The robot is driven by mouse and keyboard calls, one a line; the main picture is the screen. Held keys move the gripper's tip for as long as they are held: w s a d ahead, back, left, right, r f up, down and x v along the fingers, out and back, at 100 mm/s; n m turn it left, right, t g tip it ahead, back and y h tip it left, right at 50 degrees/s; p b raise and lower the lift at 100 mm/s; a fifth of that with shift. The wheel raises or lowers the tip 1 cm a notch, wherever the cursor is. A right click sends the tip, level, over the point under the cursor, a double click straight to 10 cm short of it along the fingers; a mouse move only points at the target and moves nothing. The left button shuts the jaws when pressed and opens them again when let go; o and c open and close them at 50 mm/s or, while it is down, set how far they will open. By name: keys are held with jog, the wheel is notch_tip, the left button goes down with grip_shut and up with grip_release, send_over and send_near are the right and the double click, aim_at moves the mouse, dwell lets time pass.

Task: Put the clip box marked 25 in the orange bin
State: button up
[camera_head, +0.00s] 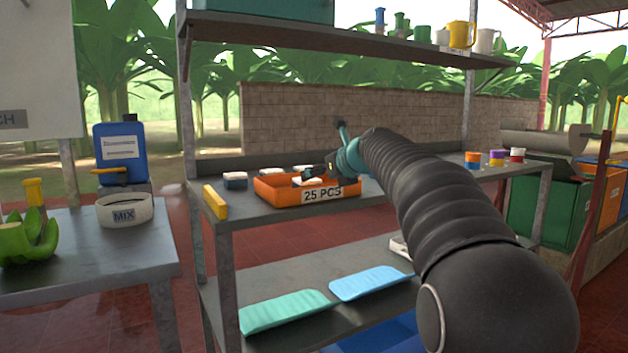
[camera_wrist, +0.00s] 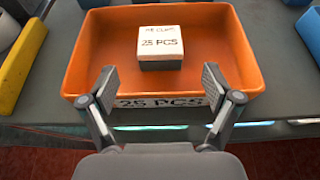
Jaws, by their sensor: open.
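The clip box (camera_wrist: 160,47) has a white lid marked "25 PCS" and a dark lower part. In the wrist view it sits upright on the floor of the orange bin (camera_wrist: 88,45), apart from the side walls. The bin's front label also reads "25 PCS"; in the head view the bin (camera_head: 275,196) stands on the upper bench surface. My gripper (camera_wrist: 158,84) is open and empty, its fingers spread over the bin's front rim, nearer than the box. In the head view my gripper (camera_head: 318,172) is over the bin, and the box is partly hidden behind it.
Behind the bin stand other small boxes, one at the left (camera_head: 235,180). A yellow block (camera_head: 215,202) lies at the bench's left edge. Several coloured tubs (camera_head: 496,158) stand at the right. A shelf (camera_head: 330,32) with cups runs above. Trays (camera_head: 285,311) lie on the lower shelf.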

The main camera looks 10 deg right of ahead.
jog(key=v, duration=0.6)
jog(key=shift+s, duration=0.1)
jog(key=s+a+f+n+g+h, duration=0.1)
jog(key=s+f+n+g, duration=0.1)
jog(key=s+f+n, duration=0.8)
jog(key=s+a+f+n+g+h, duration=0.1)
jog(key=s+f+n+g, duration=0.2)
jog(key=s+f+n, duration=0.7)
jog(key=s+a+f+n+g+h, duration=0.2)
jog(key=s+f+n, duration=0.8)
jog(key=s, duration=1)
jog(key=shift+s+n, duration=0.25)
jog(key=shift+n, duration=0.95)
